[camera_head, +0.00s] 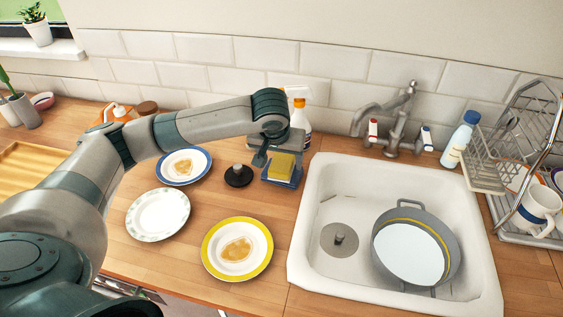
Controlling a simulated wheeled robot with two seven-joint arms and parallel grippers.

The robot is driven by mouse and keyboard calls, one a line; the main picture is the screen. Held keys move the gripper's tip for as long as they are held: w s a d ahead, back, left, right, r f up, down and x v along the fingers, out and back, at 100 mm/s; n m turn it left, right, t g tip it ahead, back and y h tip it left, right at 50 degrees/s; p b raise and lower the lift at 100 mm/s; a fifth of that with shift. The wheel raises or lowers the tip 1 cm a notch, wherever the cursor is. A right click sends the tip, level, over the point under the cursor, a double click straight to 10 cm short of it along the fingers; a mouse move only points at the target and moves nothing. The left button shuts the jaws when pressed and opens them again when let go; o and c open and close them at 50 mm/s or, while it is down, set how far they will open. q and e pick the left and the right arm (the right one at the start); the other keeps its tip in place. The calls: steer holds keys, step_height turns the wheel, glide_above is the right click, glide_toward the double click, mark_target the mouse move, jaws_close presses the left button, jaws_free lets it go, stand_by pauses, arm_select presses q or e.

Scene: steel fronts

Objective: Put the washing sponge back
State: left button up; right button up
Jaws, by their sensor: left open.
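The yellow washing sponge (282,166) sits in a small blue-grey holder (284,183) on the wooden counter, just left of the sink. My left gripper (265,156) is open at the holder, with one dark finger showing just left of the sponge. The other finger is not clear in the picture, and I cannot tell whether the gripper touches the sponge. My right gripper is not in view.
A dark round stopper (238,176) and several plates, one yellow-rimmed (212,262), lie left of the holder. A spray bottle (299,112) stands behind it. The white sink (318,225) holds a pot (447,275). A dish rack (485,170) stands at right.

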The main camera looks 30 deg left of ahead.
arm_select(q)
steer(key=b+v, duration=0.1)
steer(key=v, duration=0.9)
steer(key=shift+r, duration=0.25)
steer(key=shift+s, duration=0.15)
